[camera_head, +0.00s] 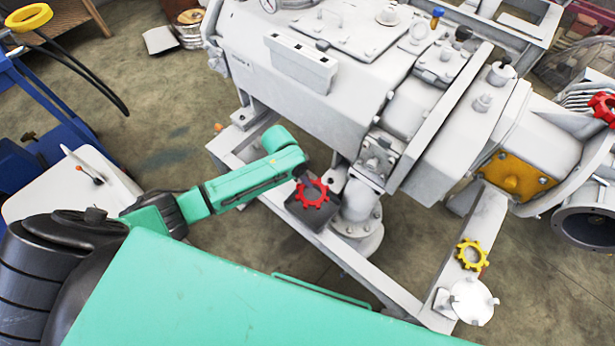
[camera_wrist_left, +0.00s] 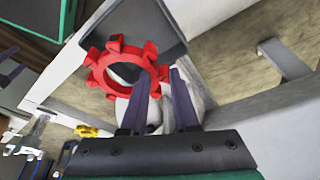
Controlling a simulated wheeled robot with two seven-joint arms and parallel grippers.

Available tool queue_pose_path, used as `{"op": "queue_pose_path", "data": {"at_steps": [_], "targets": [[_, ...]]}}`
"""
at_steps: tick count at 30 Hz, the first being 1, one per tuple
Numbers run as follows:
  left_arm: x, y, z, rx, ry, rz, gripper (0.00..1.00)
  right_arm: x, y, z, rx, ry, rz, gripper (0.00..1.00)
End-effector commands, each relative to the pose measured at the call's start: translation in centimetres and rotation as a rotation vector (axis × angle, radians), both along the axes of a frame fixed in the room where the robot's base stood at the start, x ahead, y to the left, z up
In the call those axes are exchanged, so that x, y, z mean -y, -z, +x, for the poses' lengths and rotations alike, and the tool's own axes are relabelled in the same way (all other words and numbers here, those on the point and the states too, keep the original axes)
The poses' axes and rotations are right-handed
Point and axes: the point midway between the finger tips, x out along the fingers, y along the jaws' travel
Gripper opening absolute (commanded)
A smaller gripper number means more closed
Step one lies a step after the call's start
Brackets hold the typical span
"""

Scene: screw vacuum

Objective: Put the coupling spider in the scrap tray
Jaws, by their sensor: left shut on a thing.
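The red coupling spider (camera_head: 312,193) is a toothed ring, held by my left gripper (camera_head: 307,178). In the left wrist view the spider (camera_wrist_left: 127,69) sits at the tips of my left gripper's fingers (camera_wrist_left: 162,78), which are shut on its rim. A dark grey open box, seemingly the scrap tray (camera_head: 319,220), stands on the pale frame and lies behind the spider in the head view. It also shows in the left wrist view (camera_wrist_left: 148,22). The height of the spider over it is hard to tell. My right gripper is out of view.
A large white vacuum machine (camera_head: 310,75) stands close behind, with a pipe flange (camera_head: 358,225) right of the tray. A yellow toothed ring (camera_head: 472,254) and a round white part (camera_head: 472,301) are on the frame at right. A blue cart (camera_head: 35,120) stands left.

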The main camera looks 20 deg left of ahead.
Motion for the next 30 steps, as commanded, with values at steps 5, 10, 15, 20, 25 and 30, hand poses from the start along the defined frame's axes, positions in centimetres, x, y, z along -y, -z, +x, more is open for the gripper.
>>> {"op": "queue_pose_path", "data": {"at_steps": [5, 10, 15, 20, 25, 30], "targets": [[0.0, -0.3, 0.0, -0.002, -0.002, -0.003, 0.00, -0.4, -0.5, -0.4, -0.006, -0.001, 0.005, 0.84], [0.0, 1.3, 0.0, -0.003, -0.004, -0.003, 0.00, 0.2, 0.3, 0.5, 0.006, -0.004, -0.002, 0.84], [0.0, 3.0, 0.0, -0.003, -0.005, -0.002, 0.00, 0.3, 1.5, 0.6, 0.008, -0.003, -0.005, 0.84], [0.0, 4.4, 0.0, -0.002, -0.005, -0.003, 0.00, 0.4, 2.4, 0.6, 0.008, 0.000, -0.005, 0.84], [0.0, 4.8, 0.0, -0.002, -0.005, -0.004, 0.00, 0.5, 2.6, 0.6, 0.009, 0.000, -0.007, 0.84], [0.0, 4.7, 0.0, -0.002, -0.005, -0.004, 0.00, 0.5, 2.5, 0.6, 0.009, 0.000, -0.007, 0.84]]}}
